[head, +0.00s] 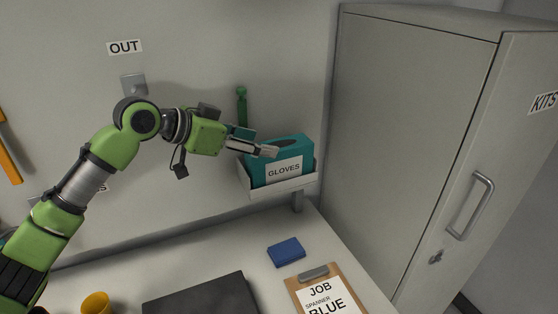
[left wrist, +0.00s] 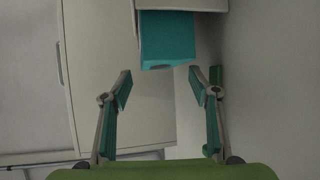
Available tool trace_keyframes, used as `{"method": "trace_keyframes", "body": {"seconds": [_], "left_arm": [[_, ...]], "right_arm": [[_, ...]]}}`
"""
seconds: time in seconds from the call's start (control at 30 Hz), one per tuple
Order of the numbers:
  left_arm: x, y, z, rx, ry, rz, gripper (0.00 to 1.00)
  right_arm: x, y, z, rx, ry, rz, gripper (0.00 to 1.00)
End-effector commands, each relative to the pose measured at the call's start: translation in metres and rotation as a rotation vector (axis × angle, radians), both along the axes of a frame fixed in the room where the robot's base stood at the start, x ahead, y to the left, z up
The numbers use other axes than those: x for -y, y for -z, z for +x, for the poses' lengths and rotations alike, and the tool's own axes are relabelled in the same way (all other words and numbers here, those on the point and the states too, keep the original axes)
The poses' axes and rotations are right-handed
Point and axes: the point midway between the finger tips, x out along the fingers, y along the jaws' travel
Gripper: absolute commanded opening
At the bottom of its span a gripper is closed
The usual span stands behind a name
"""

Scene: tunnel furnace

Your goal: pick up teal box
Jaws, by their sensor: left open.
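The teal box (head: 276,168), labelled GLOVES, sits in a white wall-mounted holder (head: 283,186) at the right end of the wall. It has a dark opening in its top. My left gripper (head: 268,150) is at the left side of the box's top in the head view and covers a little of it. In the left wrist view the teal box (left wrist: 167,38) is ahead of the left gripper (left wrist: 160,82). Its two fingers are spread wide with nothing between them, and the box lies beyond the fingertips. My right gripper is not in view.
A tall grey cabinet (head: 415,110) with a handle stands close on the right. Below the holder, the bench carries a blue block (head: 286,251), a clipboard (head: 327,290), a dark flat case (head: 203,298) and a yellow cup (head: 96,303). A green tool (head: 241,102) hangs behind the gripper.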

Motion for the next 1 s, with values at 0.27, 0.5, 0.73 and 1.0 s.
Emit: {"method": "trace_keyframes", "body": {"seconds": [0.27, 0.5, 0.73, 1.0], "left_arm": [[0.029, 0.014, 0.02, -0.004, 0.002, 0.0, 0.55], [0.034, 0.021, 0.024, -0.002, 0.0, 0.001, 0.55], [0.034, 0.021, 0.024, -0.002, 0.001, 0.001, 0.23], [0.034, 0.021, 0.024, -0.002, -0.001, 0.0, 0.23]], "right_arm": [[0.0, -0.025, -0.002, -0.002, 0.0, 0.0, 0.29], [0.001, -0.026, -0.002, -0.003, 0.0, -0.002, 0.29], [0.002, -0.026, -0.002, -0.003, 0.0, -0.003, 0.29], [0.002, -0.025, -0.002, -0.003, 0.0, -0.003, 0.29]]}}
